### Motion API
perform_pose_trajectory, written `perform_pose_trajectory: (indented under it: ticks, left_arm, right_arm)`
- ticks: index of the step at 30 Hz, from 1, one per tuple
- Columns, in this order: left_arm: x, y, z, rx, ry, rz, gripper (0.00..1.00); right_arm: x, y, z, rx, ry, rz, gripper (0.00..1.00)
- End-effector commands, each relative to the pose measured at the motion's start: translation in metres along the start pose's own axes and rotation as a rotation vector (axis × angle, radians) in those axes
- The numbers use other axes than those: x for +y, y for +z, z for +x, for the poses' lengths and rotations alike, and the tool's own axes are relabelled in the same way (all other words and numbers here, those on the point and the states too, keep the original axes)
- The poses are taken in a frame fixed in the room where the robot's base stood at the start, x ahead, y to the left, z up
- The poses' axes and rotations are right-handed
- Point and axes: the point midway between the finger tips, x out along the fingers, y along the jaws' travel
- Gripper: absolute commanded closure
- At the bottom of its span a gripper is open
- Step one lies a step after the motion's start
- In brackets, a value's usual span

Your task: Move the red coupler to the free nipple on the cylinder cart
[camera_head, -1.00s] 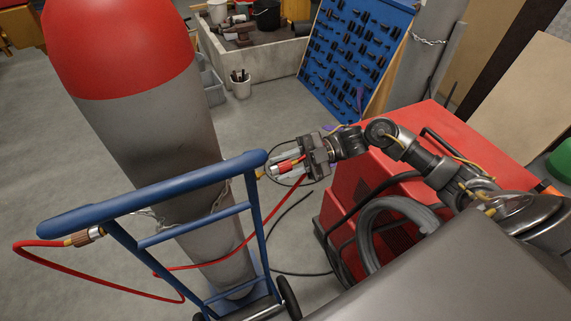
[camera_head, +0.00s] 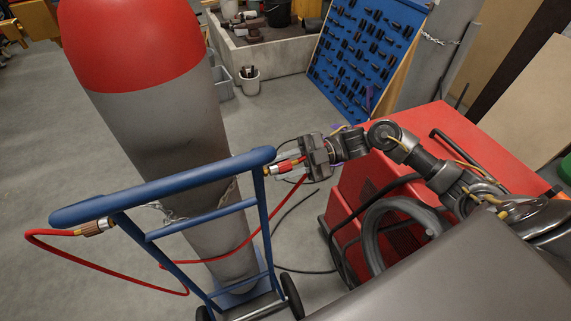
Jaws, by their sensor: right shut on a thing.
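The blue cylinder cart (camera_head: 170,190) stands at left, with a grey, red-topped gas cylinder (camera_head: 165,120) chained in it. My right gripper (camera_head: 296,165) is shut on the red coupler (camera_head: 285,168), just right of the cart's right upright. The coupler lies roughly level and points left at the brass nipple (camera_head: 269,171) on that upright. Its front end is at or very close to the nipple; I cannot tell whether it is seated. A red hose (camera_head: 110,272) hangs below the cart handle. My left gripper is out of view.
A copper-coloured fitting (camera_head: 93,228) with the hose sits at the handle's left end. A red machine (camera_head: 475,150) with a grey coiled hose (camera_head: 380,225) stands at right, under my right arm. A blue tool board (camera_head: 365,50) is behind. Floor between is clear apart from a black cable.

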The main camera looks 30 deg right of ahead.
Motion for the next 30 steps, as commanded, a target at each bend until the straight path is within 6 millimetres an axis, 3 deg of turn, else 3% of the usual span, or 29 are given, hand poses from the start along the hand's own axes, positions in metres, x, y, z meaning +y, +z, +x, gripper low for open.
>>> perform_pose_trajectory:
  ticks: [13, 14, 19, 30]
  left_arm:
    - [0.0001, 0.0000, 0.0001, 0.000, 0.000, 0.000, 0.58]
    - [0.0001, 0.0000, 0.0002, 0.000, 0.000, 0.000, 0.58]
    - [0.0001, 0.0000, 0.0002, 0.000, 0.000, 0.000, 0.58]
    - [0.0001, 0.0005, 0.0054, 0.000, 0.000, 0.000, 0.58]
  right_arm:
    - [-0.0001, -0.0006, 0.0062, 0.002, 0.000, -0.001, 1.00]
    - [-0.0001, -0.0006, 0.0065, 0.003, 0.000, -0.001, 0.68]
    - [-0.0001, -0.0004, 0.0066, 0.002, 0.000, 0.000, 0.46]
    - [-0.0019, 0.0019, -0.0018, -0.003, 0.000, 0.000, 0.46]
